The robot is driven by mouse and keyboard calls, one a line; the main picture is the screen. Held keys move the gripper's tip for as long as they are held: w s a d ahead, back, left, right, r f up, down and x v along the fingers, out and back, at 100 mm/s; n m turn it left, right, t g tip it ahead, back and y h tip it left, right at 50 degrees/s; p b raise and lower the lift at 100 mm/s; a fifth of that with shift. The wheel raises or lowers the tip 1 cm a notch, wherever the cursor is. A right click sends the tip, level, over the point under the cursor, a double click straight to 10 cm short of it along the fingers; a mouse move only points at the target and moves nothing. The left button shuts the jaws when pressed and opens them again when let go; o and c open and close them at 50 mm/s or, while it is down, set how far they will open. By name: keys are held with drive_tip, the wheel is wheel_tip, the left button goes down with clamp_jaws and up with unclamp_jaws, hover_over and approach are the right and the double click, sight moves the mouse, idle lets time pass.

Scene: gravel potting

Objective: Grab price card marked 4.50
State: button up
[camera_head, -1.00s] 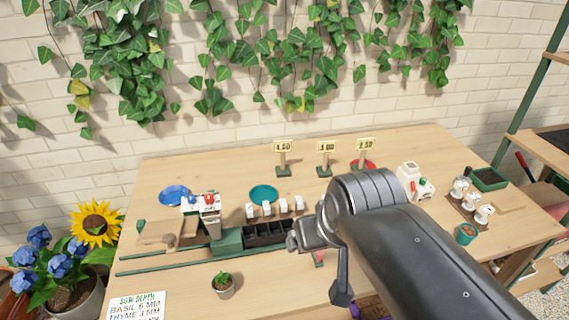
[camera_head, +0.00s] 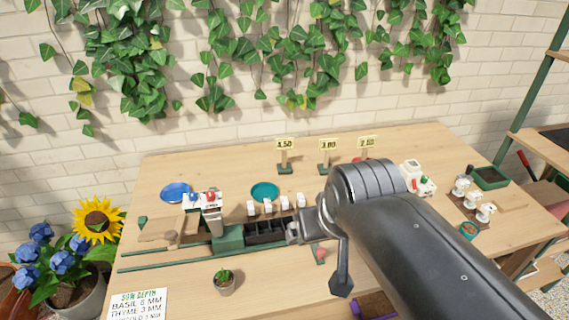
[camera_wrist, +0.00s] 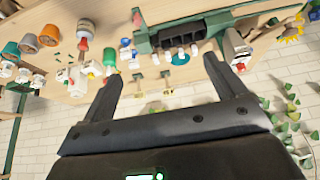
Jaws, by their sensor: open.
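The price card marked 4.50 (camera_head: 285,145) is a pale yellow card on a short post with a green base. It stands upright at the back of the table, leftmost of three cards. The cards marked 3.00 (camera_head: 328,145) and 2.50 (camera_head: 367,142) stand to its right. In the wrist view my gripper (camera_wrist: 165,88) is open, with nothing held between its fingers. Small card stands show between and beyond the fingers, but their prices are unreadable there.
A teal saucer (camera_head: 265,191) lies in front of the 4.50 card. A blue saucer (camera_head: 175,192) lies to the left. A green rail unit with a black divided tray (camera_head: 266,236) and white-topped items stands in front. Bare tabletop surrounds the card.

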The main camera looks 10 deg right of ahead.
drive_tip(key=w+r, duration=0.5)
drive_tip(key=w, duration=0.8)
drive_tip(key=g, duration=0.1)
hover_over(285, 145)
drive_tip(key=s, duration=0.3)
wheel_tip(285, 145, down, 16)
drive_tip(key=shift+m, duration=0.4)
drive_tip(key=x, duration=0.5)
drive_tip(key=shift+a+f, duration=0.3)
drive_tip(key=shift+a, duration=0.05)
drive_tip(key=x, duration=0.5)
drive_tip(key=shift+s+d+f, duration=0.2)
drive_tip(key=shift+s+d, duration=0.05)
drive_tip(key=shift+r, duration=0.1)
drive_tip(key=c, duration=1.5)
drive_tip(key=shift+c, duration=0.2)
